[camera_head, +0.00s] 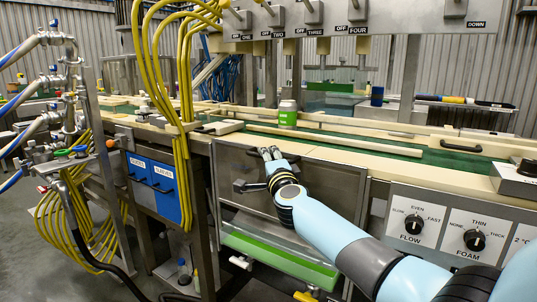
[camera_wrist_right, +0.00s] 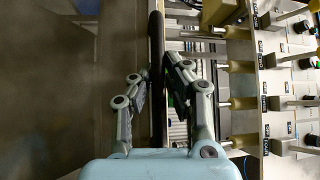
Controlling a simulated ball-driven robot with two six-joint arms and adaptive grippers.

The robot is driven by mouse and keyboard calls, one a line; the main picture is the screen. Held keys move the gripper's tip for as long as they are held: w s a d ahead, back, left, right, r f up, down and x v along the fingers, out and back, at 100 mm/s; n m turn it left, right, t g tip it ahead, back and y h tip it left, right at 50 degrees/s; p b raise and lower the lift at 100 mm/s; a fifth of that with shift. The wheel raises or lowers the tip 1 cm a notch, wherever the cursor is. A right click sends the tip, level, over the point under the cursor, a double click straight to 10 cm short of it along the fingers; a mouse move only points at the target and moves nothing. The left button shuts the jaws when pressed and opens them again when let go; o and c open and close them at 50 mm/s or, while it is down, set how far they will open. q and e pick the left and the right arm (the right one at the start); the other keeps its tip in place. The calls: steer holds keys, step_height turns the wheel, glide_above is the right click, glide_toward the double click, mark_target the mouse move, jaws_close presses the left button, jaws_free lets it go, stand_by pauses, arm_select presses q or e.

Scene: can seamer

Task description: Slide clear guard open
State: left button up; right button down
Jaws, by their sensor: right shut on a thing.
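The clear guard (camera_head: 315,190) is a smoky see-through panel on the front of the conveyor, below the belt. In the right wrist view it looks like a brownish sheet (camera_wrist_right: 60,100) on the left, with a dark bar-like edge (camera_wrist_right: 156,35) beside it. My right gripper (camera_head: 267,153) reaches in at the guard's top edge. In the right wrist view its fingers (camera_wrist_right: 156,75) stand on either side of the dark edge and are shut on it. A dark handle (camera_head: 248,186) shows on the guard's front, left of my arm. My left gripper is out of view.
A green-labelled can (camera_head: 288,114) stands on the conveyor behind the gripper. Yellow hoses (camera_head: 183,110) hang to the left. A row of labelled valves (camera_head: 312,12) hangs above. A flow and foam dial panel (camera_head: 440,226) is at right, and a green-edged tray (camera_head: 280,258) is below.

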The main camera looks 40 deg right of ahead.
steer(key=shift+f, duration=0.25)
steer(key=c, duration=1.3)
jaws_free()
steer(key=shift+c, duration=0.2)
steer(key=shift+s, duration=0.1)
steer(key=v, duration=1.2)
steer(key=shift+f, duration=0.15)
